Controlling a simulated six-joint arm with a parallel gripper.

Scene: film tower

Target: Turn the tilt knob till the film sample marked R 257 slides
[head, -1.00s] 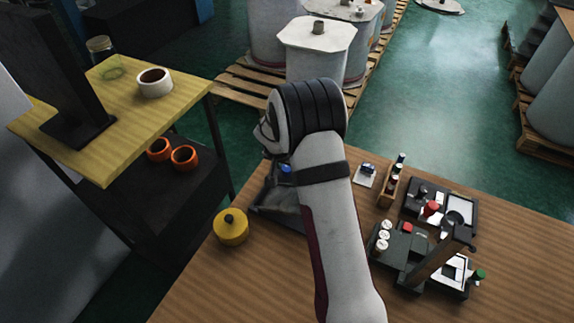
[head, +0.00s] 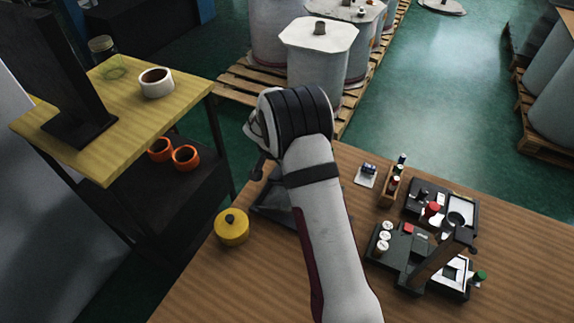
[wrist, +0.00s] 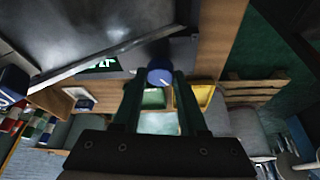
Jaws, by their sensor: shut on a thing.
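A blue knob with a white mark (wrist: 160,77) sits between my gripper's fingertips (wrist: 159,84) in the wrist view, and the gripper is shut on it. The knob belongs to a dark tilt device, whose dark plate (wrist: 75,35) slopes across the upper left of the wrist view. Green display characters (wrist: 103,65) show beside the knob, partly covered. In the head view my arm hides the knob and the fingertips; part of the dark device (head: 270,205) shows left of the arm. I cannot make out the film sample marked R 257.
A yellow round container (head: 232,227) stands at the table's left edge, close to the device. Small bottles in a wooden rack (head: 391,187) and dark trays (head: 400,248) stand right of my arm. A yellow-topped stand (head: 125,125) is at the left. The table's front is clear.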

